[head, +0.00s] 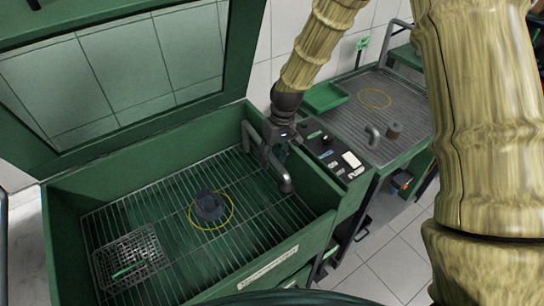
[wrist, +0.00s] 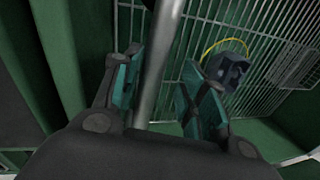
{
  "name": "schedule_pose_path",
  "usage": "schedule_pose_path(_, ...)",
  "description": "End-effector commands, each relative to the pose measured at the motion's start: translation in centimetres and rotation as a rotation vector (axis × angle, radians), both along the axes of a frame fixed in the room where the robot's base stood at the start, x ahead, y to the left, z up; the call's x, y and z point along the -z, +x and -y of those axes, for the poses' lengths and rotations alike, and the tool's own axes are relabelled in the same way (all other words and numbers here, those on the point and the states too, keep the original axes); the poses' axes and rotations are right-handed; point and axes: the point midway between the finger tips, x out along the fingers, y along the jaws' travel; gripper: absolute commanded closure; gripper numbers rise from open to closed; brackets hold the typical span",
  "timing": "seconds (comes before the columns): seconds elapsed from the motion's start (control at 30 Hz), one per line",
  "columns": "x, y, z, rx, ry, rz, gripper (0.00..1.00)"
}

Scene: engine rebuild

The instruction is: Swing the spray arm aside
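The spray arm (head: 264,158) is a bent grey pipe at the right end of the green washer's inside, with its thick end pointing down over the grate. In the wrist view, its pipe (wrist: 157,62) runs upright between my fingers. My gripper (head: 279,152) is at the spray arm, and its fingertips are partly hidden in the head view. The wrist view shows my gripper (wrist: 163,72) with its two teal-padded fingers spread to either side of the pipe. The left pad is close to the pipe, and a gap shows on the right.
The washer (head: 62,232) has its lid (head: 140,60) raised. On its grate lie a dark part (head: 208,205) inside a yellow ring and a mesh basket (head: 128,258). A control panel (head: 330,150) and a drain table (head: 410,95) stand to the right.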

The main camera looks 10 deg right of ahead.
Motion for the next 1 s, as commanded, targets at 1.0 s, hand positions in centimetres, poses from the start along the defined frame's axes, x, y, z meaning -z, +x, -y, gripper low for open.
schedule_pose_path(1.0,-10.1,0.5,2.1,0.001,0.000,0.002,0.58)
